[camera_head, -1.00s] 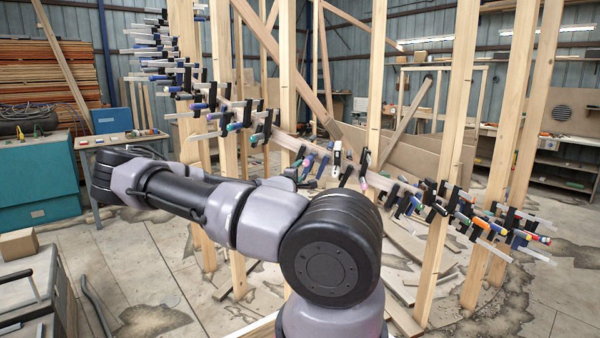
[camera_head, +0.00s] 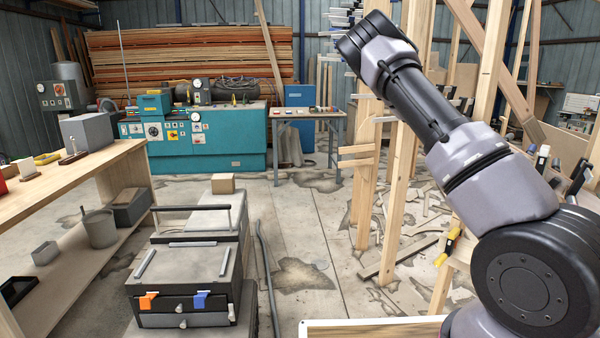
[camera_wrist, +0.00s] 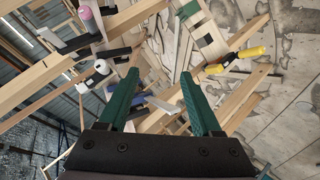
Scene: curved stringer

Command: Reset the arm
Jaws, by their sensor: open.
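My arm rises from the lower right of the head view and reaches up and to the left, beside the wooden posts (camera_head: 398,200). My gripper (camera_wrist: 160,95) shows in the wrist view with two green fingers spread apart. Nothing is seen held between them. Beyond the fingers are wooden beams, and several clamps sit on them, one with a yellow handle (camera_wrist: 250,52). That or a similar yellow-handled clamp (camera_head: 448,246) shows in the head view left of my arm. The gripper itself is not clearly seen in the head view.
A grey tool chest (camera_head: 190,262) with orange and blue clips stands on the floor at centre left. A wooden shelf bench (camera_head: 70,190) is at the left. A teal machine (camera_head: 215,145) and small table (camera_head: 305,113) stand behind. Wood scraps lie near the posts; open floor lies between.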

